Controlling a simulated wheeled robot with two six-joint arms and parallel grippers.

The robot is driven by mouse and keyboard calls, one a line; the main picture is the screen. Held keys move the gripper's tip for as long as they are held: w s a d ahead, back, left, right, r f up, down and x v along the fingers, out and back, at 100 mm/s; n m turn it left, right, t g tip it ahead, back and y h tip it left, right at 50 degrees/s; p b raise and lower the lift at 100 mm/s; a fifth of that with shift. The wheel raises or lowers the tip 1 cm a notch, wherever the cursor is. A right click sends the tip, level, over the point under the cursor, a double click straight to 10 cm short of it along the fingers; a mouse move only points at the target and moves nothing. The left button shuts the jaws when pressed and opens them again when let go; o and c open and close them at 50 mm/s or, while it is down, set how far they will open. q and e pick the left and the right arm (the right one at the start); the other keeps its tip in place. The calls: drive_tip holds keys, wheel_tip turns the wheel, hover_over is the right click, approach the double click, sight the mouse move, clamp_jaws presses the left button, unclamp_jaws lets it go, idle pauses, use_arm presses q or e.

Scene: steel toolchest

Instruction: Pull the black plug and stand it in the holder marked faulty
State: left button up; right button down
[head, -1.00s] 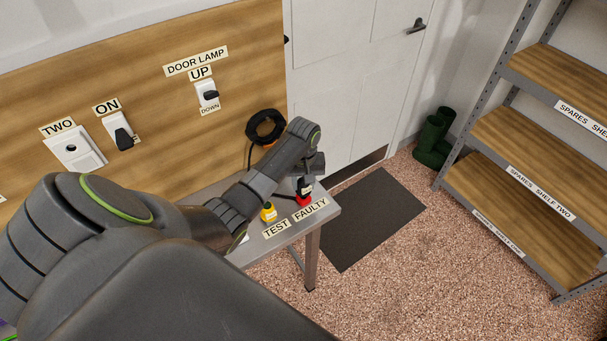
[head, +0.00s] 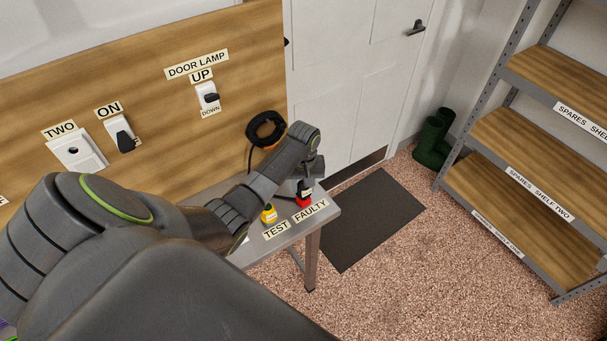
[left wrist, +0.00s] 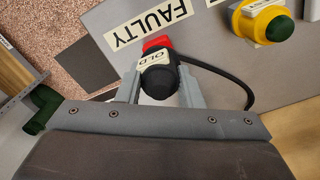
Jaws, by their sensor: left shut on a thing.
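The black plug (left wrist: 159,75), with a white "OLD" label, is between the two fingers of my left gripper (left wrist: 160,90), which is shut on it. In the head view the plug (head: 305,188) stands roughly upright at the red holder (head: 304,202) beside the "FAULTY" label (head: 311,210). The red holder also shows behind the plug in the left wrist view (left wrist: 157,43). I cannot tell how deep the plug sits in it. A black cord (left wrist: 240,83) runs from the plug. My left gripper (head: 309,179) is partly hidden by its arm in the head view. My right gripper is not in view.
The steel bench (head: 330,213) ends just right of the red holder. A coiled black cable (head: 265,129) hangs on the wooden board.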

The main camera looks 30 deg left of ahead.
use_arm(q)
drive_tip(key=shift+f+b, duration=0.35)
drive_tip(key=shift+f, duration=0.85)
drive_tip(key=o, duration=1.2)
drive_tip(key=shift+c, duration=0.2)
wheel_tip(320, 180, up, 12)
drive_tip(key=shift+f+b, duration=0.15)
drive_tip(key=shift+b, duration=0.45)
drive_tip(key=shift+r+p, duration=2)
drive_tip(key=shift+r, duration=0.9)
drive_tip(key=shift+f, duration=0.1)
